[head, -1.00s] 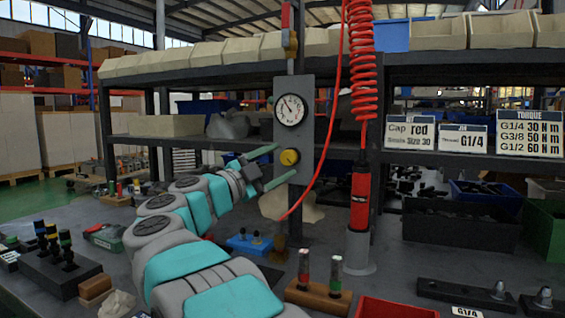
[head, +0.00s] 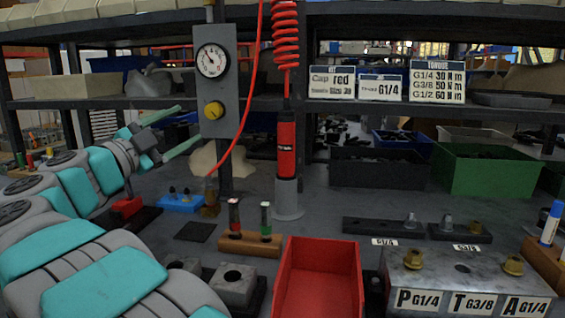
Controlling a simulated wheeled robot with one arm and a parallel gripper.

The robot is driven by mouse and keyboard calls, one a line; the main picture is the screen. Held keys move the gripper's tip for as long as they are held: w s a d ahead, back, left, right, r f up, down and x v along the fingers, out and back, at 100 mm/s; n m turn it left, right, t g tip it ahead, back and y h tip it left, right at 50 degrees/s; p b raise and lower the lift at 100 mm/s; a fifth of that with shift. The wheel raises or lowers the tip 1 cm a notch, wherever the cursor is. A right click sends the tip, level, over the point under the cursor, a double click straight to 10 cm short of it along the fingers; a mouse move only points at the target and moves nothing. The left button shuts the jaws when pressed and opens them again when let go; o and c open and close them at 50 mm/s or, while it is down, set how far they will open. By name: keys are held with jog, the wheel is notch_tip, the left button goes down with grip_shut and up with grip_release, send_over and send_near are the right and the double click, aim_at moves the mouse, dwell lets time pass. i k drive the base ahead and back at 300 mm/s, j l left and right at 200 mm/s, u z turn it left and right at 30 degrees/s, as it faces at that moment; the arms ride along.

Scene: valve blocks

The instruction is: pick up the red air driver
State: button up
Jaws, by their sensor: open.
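The red air driver (head: 286,148) stands upright in a grey round holder (head: 288,200) on the bench, right of the picture's middle. A coiled red hose (head: 285,40) hangs above its top. My gripper (head: 183,130) is open and empty, to the left of the driver and apart from it. Its two greenish fingers point right, toward the grey gauge panel. My teal and grey arm comes in from the lower left.
A grey panel (head: 218,130) with a gauge and yellow knob stands between my gripper and the driver; a thin red hose hangs between panel and driver.

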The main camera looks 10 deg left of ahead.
aim_at(286, 118)
jog(key=k+j, duration=0.3)
jog(key=k, duration=0.15)
jog(key=k+j, duration=0.3)
jog(key=k, duration=0.15)
jog(key=k+j, duration=0.3)
jog(key=k, duration=0.15)
